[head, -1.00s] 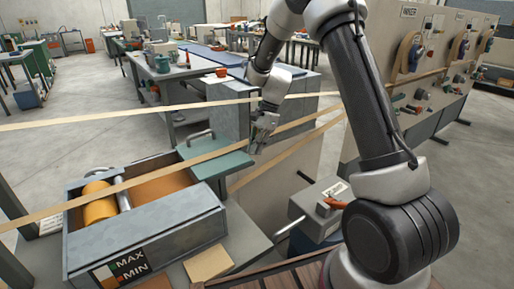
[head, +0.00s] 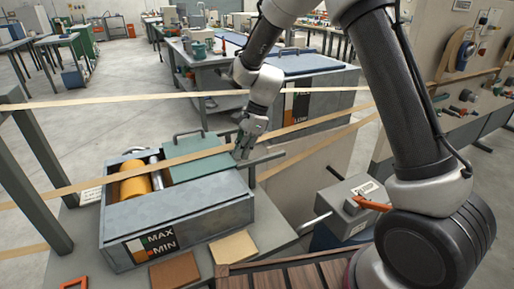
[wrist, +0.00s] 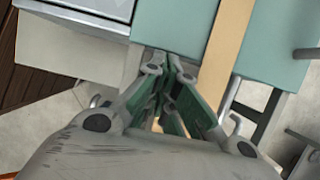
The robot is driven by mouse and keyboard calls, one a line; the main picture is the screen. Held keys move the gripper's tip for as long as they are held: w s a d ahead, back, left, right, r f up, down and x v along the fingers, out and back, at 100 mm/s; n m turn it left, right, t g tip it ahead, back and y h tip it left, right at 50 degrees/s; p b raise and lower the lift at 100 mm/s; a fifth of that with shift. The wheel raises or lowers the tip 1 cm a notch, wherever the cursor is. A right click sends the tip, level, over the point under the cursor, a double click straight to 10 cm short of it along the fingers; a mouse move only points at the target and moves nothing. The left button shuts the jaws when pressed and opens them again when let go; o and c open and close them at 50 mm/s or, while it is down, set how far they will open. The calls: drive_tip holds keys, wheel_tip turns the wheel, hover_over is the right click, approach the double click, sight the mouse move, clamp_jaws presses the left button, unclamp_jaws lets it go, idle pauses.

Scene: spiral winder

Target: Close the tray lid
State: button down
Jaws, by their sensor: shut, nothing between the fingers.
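The grey tray (head: 180,222) with the MAX/MIN label stands at the lower left in the head view. Its teal lid (head: 185,170), with a dark handle (head: 187,134), covers the right part of the opening. The left part is open and shows a yellow roller (head: 132,187) and a metal bar. My gripper (head: 240,153) is shut and empty at the lid's right end. In the wrist view the fingertips (wrist: 164,66) are together at the edge of the teal lid (wrist: 178,22); whether they touch it I cannot tell.
A tan strip (head: 70,188) runs across above the tray and lid, close to my gripper. Another strip (head: 130,101) runs behind. A grey box with an orange handle (head: 370,203) stands to the right. A larger blue-lidded tray (head: 290,62) is behind.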

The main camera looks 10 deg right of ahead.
drive_tip(key=shift+s+a, duration=0.2)
drive_tip(key=shift+a, duration=0.45)
drive_tip(key=shift+d, duration=0.1)
